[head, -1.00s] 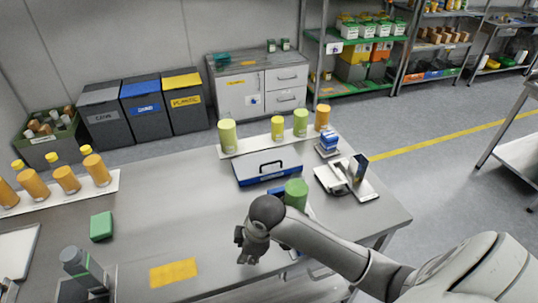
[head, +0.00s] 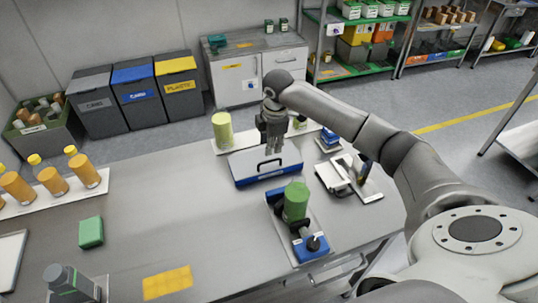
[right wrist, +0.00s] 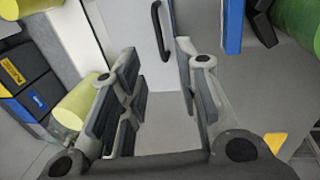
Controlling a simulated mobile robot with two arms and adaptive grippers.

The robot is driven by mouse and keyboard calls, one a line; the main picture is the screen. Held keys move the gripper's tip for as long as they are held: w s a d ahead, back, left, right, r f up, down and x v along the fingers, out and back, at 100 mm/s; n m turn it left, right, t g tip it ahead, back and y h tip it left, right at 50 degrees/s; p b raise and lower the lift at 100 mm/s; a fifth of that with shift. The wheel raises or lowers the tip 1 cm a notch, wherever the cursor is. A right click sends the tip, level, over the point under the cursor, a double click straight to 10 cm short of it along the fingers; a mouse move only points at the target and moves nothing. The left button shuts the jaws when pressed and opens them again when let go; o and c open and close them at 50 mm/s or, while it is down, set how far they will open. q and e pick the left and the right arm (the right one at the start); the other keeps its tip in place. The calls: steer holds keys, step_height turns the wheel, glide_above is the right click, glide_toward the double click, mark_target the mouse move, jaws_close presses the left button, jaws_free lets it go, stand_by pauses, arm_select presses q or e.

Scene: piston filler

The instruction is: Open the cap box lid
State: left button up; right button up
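The cap box (head: 247,175) is a flat box with a light grey lid, a blue front edge and a black handle (head: 282,160) on the lid. It sits on the table and its lid looks shut. My right gripper (head: 273,150) points down just above the lid, close to the handle. In the right wrist view my right gripper (right wrist: 158,60) is open and empty, and the handle (right wrist: 157,30) shows beyond and between its fingertips. I cannot tell whether the fingers touch the box. My left gripper is not in view.
A filler device with a green cylinder (head: 296,200) stands in front of the box. A scale-like device (head: 345,180) is to its right. Yellow-green containers (head: 222,130) stand behind on a white strip.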

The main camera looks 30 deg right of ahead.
mark_target(269, 161)
steer(key=f, duration=0.2)
steer(key=w+f+p, duration=0.1)
steer(key=f, duration=0.5)
steer(key=shift+w+d+f, duration=0.15)
steer(key=shift+w, duration=0.1)
jaws_close()
